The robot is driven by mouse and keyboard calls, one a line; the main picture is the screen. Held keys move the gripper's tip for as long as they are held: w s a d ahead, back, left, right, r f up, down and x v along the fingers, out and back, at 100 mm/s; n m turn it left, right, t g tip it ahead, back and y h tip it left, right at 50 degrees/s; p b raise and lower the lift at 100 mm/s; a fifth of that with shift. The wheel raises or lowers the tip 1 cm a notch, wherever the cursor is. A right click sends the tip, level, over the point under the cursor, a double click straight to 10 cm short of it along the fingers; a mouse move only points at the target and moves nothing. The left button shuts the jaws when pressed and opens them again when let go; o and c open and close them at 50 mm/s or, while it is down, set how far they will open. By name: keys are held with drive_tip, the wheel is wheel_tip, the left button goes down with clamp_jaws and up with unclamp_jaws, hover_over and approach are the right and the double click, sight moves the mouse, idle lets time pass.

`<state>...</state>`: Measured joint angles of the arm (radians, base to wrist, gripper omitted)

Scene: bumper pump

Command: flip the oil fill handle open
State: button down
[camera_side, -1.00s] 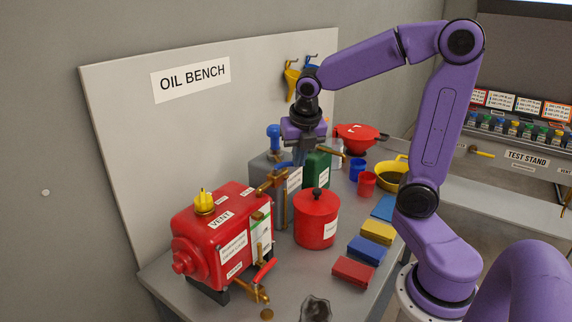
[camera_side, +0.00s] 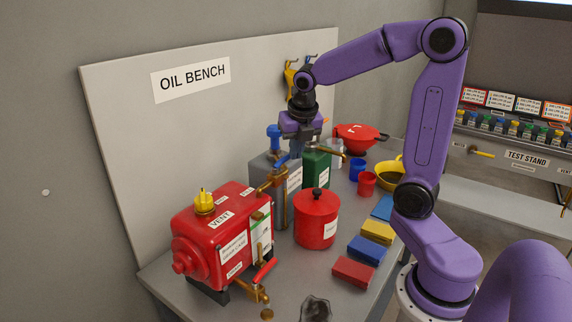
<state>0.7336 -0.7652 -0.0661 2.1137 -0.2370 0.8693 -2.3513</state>
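A red lever handle (camera_side: 264,271) is on the brass valve low at the front of the red unit.
A blue-topped fitting (camera_side: 273,138), a green can (camera_side: 316,168) and a red lidded pot (camera_side: 316,220) stand close around my gripper. The back panel (camera_side: 130,130) rises behind.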

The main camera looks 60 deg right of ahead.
drive_tip(key=shift+d, duration=0.1)
idle(0.6)
drive_tip(key=s+r, duration=0.6)
drive_tip(key=r, duration=0.4)
drive_tip(key=shift+s+r, duration=0.2)
drive_tip(key=shift+s, duration=0.2)
